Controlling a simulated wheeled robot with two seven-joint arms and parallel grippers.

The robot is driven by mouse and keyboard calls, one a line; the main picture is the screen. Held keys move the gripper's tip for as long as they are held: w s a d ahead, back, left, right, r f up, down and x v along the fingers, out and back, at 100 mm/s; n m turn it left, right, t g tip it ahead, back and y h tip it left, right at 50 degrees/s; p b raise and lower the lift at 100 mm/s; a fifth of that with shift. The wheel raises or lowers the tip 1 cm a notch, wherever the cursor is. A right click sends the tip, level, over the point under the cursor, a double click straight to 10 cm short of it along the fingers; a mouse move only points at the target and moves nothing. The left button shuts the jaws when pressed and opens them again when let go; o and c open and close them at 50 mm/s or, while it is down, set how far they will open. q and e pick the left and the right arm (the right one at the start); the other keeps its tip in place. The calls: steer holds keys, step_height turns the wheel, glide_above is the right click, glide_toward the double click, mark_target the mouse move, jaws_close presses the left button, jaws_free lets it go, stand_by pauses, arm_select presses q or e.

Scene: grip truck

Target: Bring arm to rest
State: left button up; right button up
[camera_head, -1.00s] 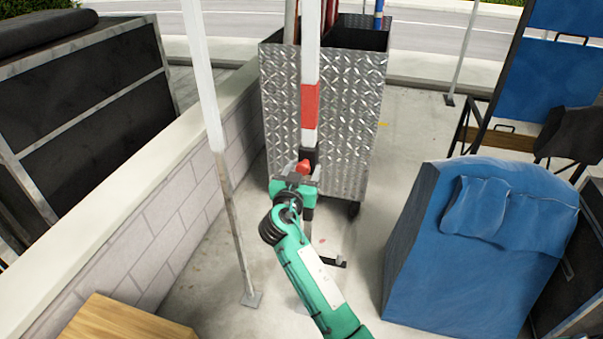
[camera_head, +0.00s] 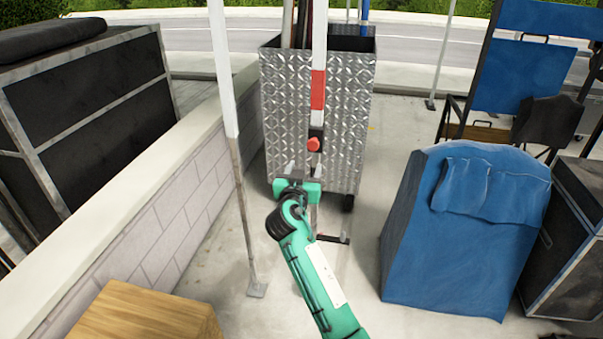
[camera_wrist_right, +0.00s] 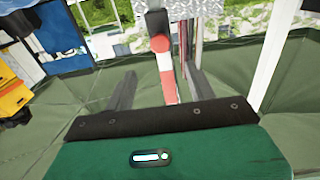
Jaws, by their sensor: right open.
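My right arm reaches up from the bottom of the head view. Its green gripper (camera_head: 302,172) is open and empty, just below the red knob (camera_head: 314,144) in that view. The knob sits on a black collar on an upright white pole with a red band (camera_head: 318,90). In the right wrist view the two dark fingers (camera_wrist_right: 160,88) stand wide apart. The red knob (camera_wrist_right: 160,43) and the pole (camera_wrist_right: 167,80) appear beyond and between them, with no finger closed on them. My left gripper is not in view.
A diamond-plate metal cart (camera_head: 345,110) stands behind the pole. Another white pole (camera_head: 229,100) stands at left, beside a low block wall (camera_head: 170,215). A wooden box (camera_head: 145,315) is at lower left. A blue-covered case (camera_head: 440,240) stands right, with bare floor before it.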

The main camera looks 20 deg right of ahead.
step_height(320, 180, down, 24)
steer(key=s+a+n+g+y+p, duration=0.2)
steer(key=s+a+n+g+y, duration=0.1)
steer(key=n+y, duration=0.2)
steer(key=s+a+f+n+g+y+p, duration=0.1)
steer(key=s+f+n+g+y, duration=0.15)
steer(key=s+f, duration=1.05)
steer(key=s+f+n+g+y+p, duration=0.1)
steer(key=s+f+g, duration=0.2)
steer(key=s+f, duration=1.05)
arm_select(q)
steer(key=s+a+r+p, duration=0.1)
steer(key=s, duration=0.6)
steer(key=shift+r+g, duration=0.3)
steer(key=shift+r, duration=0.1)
arm_select(e)
steer(key=s+d+f+g, duration=0.1)
steer(key=s+f, duration=0.4)
steer(key=s, duration=0.6)
steer(key=s+d+f+g+y, duration=0.1)
steer(key=s+f, duration=0.5)
steer(key=s, duration=0.6)
steer(key=s+d+f+g, duration=0.2)
steer(key=s+f, duration=0.4)
steer(key=s, duration=0.5)
steer(key=shift+s+g, duration=0.35)
steer(key=shift+g, duration=0.4)
steer(key=shift+n, duration=0.25)
